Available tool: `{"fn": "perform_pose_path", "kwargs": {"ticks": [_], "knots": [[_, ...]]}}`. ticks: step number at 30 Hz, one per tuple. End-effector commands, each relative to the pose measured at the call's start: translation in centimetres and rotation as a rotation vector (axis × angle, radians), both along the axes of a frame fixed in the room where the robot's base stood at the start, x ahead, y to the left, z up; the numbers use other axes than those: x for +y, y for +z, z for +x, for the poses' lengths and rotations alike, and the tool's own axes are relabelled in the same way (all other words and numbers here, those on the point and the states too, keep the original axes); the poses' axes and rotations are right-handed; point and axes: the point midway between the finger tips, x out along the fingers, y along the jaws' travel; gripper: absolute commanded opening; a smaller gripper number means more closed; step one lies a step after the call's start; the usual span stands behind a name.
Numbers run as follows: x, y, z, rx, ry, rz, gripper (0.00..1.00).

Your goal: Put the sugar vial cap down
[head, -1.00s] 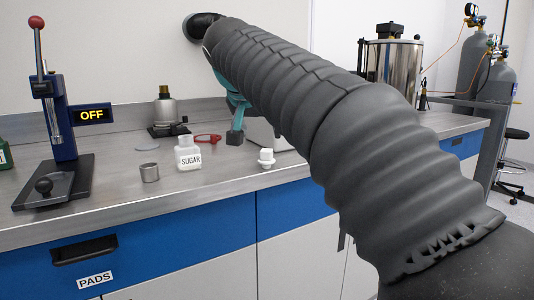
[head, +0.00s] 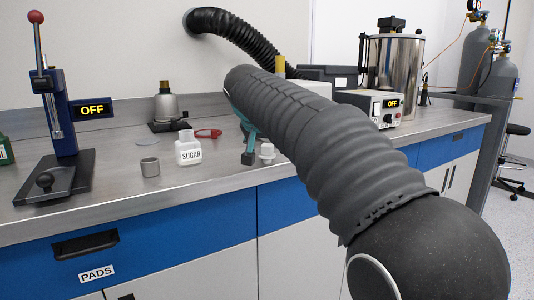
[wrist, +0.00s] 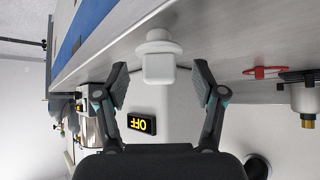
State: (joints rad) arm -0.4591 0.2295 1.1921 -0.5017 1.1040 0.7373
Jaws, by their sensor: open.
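The white sugar vial cap (head: 267,151) stands on the steel counter near its front edge, partly hidden by my arm. In the wrist view the cap (wrist: 159,62) is a square block with a round flange, between and just beyond the fingertips. My gripper (wrist: 160,82) is open, with a gap on each side of the cap. In the head view my gripper (head: 249,150) is low over the counter beside the cap, mostly hidden behind the arm. The open sugar vial (head: 188,151), labelled SUGAR, stands to the left.
A blue press (head: 60,130) stands at far left.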

Motion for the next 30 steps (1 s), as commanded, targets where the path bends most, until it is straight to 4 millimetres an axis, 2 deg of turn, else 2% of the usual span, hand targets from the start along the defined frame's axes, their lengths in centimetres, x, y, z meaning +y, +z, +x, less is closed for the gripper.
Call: {"fn": "perform_pose_path", "kwargs": {"ticks": [6, 13, 18, 19, 23, 24, 30], "knots": [[-0.4, -1.9, 1.9, 0.0, 0.0, 0.0, 0.69], [-0.4, -2.0, 2.0, 0.0, 0.001, 0.001, 0.69], [-0.4, -2.0, 2.0, 0.0, 0.001, 0.001, 0.27], [-0.4, -2.0, 2.0, 0.0, 0.001, 0.001, 0.23], [-0.4, -2.0, 2.0, 0.0, 0.001, 0.001, 0.23], [-0.4, -2.0, 2.0, 0.0, 0.001, 0.001, 0.19], [-0.4, -2.0, 2.0, -0.001, 0.001, 0.001, 0.19]]}}
